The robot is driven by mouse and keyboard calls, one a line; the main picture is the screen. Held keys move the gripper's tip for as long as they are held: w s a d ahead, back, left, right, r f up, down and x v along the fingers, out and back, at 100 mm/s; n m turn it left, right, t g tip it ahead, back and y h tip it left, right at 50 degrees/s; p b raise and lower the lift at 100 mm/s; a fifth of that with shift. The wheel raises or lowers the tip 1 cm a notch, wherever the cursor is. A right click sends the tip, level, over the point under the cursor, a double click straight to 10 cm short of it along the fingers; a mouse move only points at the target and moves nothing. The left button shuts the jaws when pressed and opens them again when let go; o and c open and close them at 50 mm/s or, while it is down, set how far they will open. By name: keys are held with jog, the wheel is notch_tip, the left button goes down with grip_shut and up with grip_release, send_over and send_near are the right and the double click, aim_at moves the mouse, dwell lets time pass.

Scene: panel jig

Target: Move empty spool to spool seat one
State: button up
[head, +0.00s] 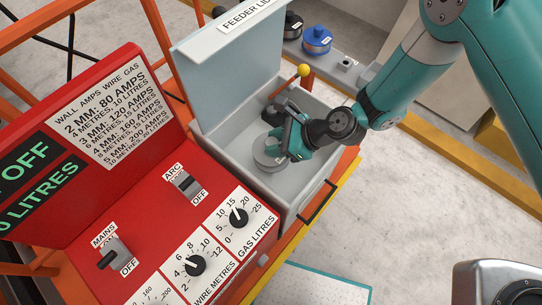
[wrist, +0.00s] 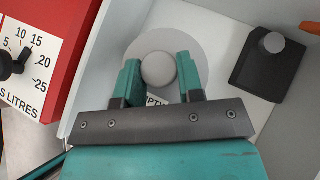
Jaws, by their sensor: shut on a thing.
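The empty spool (head: 268,155) is a grey disc with a round knob, inside the open grey feeder box (head: 222,150). In the wrist view the spool (wrist: 196,54) shows its knob between the two teal fingers, with part of a label reading "EMPTY" below. My gripper (head: 284,143) is shut on this knob; it also shows in the wrist view (wrist: 159,75). I cannot tell whether the spool touches the box floor. A blue spool (head: 317,40) and a black spool (head: 293,25) stand on a grey shelf behind the box. I cannot tell which spot is seat one.
The feeder lid (head: 225,60) stands open at the back left of the box. The red control panel (head: 90,190) is at left.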

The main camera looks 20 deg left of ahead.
jog(key=shift+f+b, duration=1.3)
jog(key=shift+f, duration=0.4)
jog(key=o, duration=1.2)
jog(key=shift+w+d+r+p, duration=0.1)
jog(key=shift+d+r+p, duration=0.3)
jog(key=shift+r+p, duration=0.8)
jog(key=shift+d+r+p, duration=0.35)
jog(key=shift+r+p, duration=0.55)
jog(key=shift+r, duration=0.55)
jog(key=shift+w+d+r+p, duration=0.1)
jog(key=shift+d+r+p, duration=0.3)
jog(key=shift+r+p, duration=0.8)
jog(key=shift+r, duration=0.1)
jog(key=shift+b, duration=0.3)
jog(key=f+b, duration=0.2)
jog(key=a+f+b, duration=0.1)
jog(key=f+b, duration=0.1)
jog(key=f, duration=0.1)
jog(key=a+f+b, duration=0.1)
jog(key=f+b, duration=0.1)
jog(key=f, duration=0.1)
jog(key=shift+s+a, duration=0.15)
jog(key=shift+s, duration=0.05)
